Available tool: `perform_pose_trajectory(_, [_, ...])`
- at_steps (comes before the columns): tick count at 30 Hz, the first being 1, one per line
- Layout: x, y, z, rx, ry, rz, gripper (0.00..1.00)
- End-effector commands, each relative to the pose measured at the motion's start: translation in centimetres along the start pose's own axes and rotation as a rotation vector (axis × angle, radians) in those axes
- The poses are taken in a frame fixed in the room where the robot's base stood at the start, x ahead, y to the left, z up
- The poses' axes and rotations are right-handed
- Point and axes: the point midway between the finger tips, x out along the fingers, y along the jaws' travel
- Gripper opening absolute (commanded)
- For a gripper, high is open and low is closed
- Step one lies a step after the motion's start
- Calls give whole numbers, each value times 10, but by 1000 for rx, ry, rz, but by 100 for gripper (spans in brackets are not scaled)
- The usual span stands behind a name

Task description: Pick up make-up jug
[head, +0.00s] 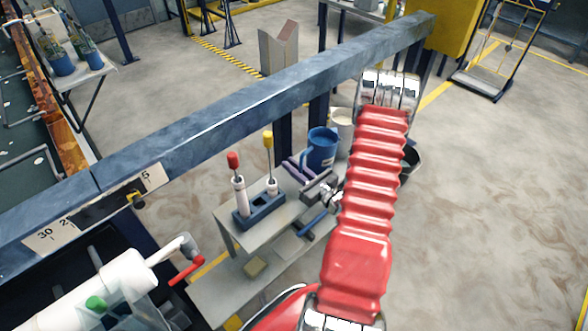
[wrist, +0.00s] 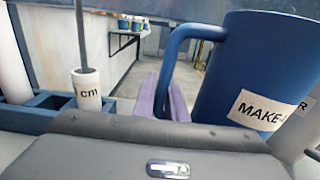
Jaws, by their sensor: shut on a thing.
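The make-up jug is a blue jug (head: 322,150) by the far end of the small grey table in the head view. It fills the right side of the wrist view (wrist: 245,70), with a white label reading "MAKE". Its handle (wrist: 172,62) faces left there. My gripper (head: 303,170) reaches in at the jug's near side. Its purple fingers (wrist: 165,97) are shut on the lower part of the handle in the wrist view. The jug looks upright. I cannot tell whether its base touches the table, as my gripper partly hides that area.
A blue holder (head: 262,213) with white tubes and red- and yellow-topped tools stands left of the jug on the grey table (head: 232,240). A pale bucket (head: 342,125) is behind the jug. A long blue-grey beam (head: 240,110) crosses above. Open floor lies right.

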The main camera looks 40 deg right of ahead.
Motion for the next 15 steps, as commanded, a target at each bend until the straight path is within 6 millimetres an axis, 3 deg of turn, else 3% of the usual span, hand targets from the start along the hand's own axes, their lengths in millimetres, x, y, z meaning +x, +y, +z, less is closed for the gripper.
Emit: perform_pose_trajectory(15, [0,-1,66,-10,-6,-1,0])
